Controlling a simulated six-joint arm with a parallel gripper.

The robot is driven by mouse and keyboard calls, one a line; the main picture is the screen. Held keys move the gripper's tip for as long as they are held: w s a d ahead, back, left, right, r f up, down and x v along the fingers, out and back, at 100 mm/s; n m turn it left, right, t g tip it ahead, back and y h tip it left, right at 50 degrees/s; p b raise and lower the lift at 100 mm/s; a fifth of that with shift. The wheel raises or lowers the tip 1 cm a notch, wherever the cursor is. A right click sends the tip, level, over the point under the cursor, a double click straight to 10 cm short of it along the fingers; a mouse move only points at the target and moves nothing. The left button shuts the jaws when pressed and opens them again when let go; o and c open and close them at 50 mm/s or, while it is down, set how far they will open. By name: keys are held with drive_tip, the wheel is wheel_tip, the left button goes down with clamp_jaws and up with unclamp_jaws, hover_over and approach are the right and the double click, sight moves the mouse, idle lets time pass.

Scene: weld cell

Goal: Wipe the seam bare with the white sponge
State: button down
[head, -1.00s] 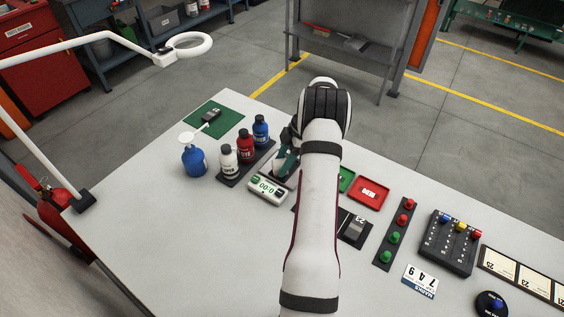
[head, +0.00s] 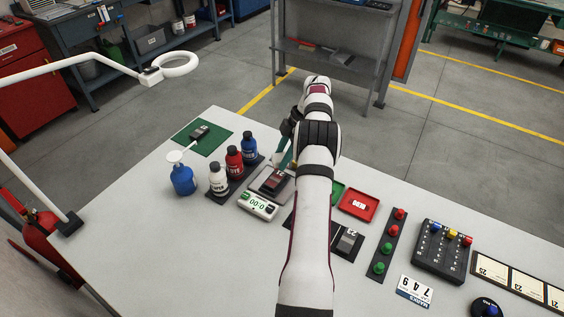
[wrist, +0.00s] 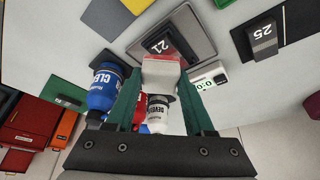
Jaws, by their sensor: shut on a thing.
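My gripper (wrist: 160,85) has green fingers and is shut on the white sponge (wrist: 161,74), seen in the wrist view. In that view the sponge overlaps the near side of a dark workpiece marked 21 (wrist: 157,46); I cannot tell whether they touch. A red patch shows on the workpiece beside the sponge. In the head view the workpiece (head: 273,181) lies on the plate of a scale (head: 258,206), dark with a reddish face. There my gripper (head: 286,154) is just beyond it, mostly hidden by my arm. The seam itself is not clearly seen.
Blue, red and white bottles (head: 235,163) stand in a rack left of the scale, with a blue pump bottle (head: 182,179) beyond. A red tray (head: 358,205), button strip (head: 390,242) and a dark mat with another workpiece (head: 346,241) lie right. The front left table is clear.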

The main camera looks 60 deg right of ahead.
sight(276, 158)
drive_tip(key=shift+r, duration=2.05)
drive_tip(key=shift+w+a+r, duration=0.1)
drive_tip(key=shift+w, duration=0.05)
drive_tip(key=w+a+r+m+t+h, duration=0.1)
drive_tip(key=w+a+r+m, duration=0.1)
drive_tip(key=w+a+r, duration=0.55)
drive_tip(key=w+a+r+m, duration=0.2)
drive_tip(key=w+a+r, duration=0.3)
drive_tip(key=a, duration=0.6)
drive_tip(key=s+a+r+m, duration=0.1)
drive_tip(key=a+r, duration=0.2)
drive_tip(key=a, duration=0.5)
drive_tip(key=s+a+r+m+h, duration=0.1)
drive_tip(key=a+r+m, duration=0.1)
drive_tip(key=a, duration=0.7)
drive_tip(key=s+a+r+m+h, duration=0.1)
drive_tip(key=a+r, duration=0.3)
drive_tip(key=a, duration=0.5)
drive_tip(key=shift+s+r+m, duration=0.15)
drive_tip(key=shift+s+m, duration=0.35)
drive_tip(key=shift+s, duration=0.05)
